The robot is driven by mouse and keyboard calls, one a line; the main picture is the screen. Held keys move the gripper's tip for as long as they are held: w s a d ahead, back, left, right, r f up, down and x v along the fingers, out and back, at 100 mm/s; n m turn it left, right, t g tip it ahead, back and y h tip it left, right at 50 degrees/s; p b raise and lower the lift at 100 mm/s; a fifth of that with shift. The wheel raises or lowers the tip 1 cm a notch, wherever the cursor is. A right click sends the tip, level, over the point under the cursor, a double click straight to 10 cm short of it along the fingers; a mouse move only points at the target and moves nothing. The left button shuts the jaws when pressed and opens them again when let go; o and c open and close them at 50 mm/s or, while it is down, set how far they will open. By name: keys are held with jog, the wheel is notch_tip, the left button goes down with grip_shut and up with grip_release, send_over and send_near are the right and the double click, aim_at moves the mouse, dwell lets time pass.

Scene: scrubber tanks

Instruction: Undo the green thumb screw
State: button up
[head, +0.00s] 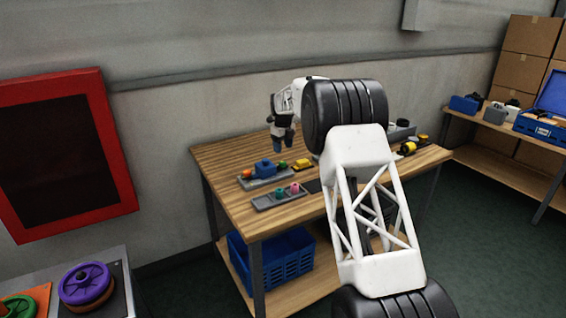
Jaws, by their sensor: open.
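A small green knob (283,164) shows beside a blue block (265,168) on a grey base (256,184) on the wooden table; it may be the green thumb screw, but it is too small to be sure. An orange knob (248,174) is on the left side of the same blue block. My gripper (283,148) points down above the back of the table, a little above and behind the green knob in the picture. It is open, and nothing shows between its fingers.
A grey tray (264,205) with a teal knob (280,192) and a pink knob (295,188) lies in front. A yellow part (303,164) lies to the right. My arm hides the table's middle. A blue crate (287,262) stands underneath. The table's left back is bare.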

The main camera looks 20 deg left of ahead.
aim_at(283, 163)
jog(key=shift+f, duration=3.85)
jog(key=c, duration=0.9)
jog(key=shift+c, duration=0.2)
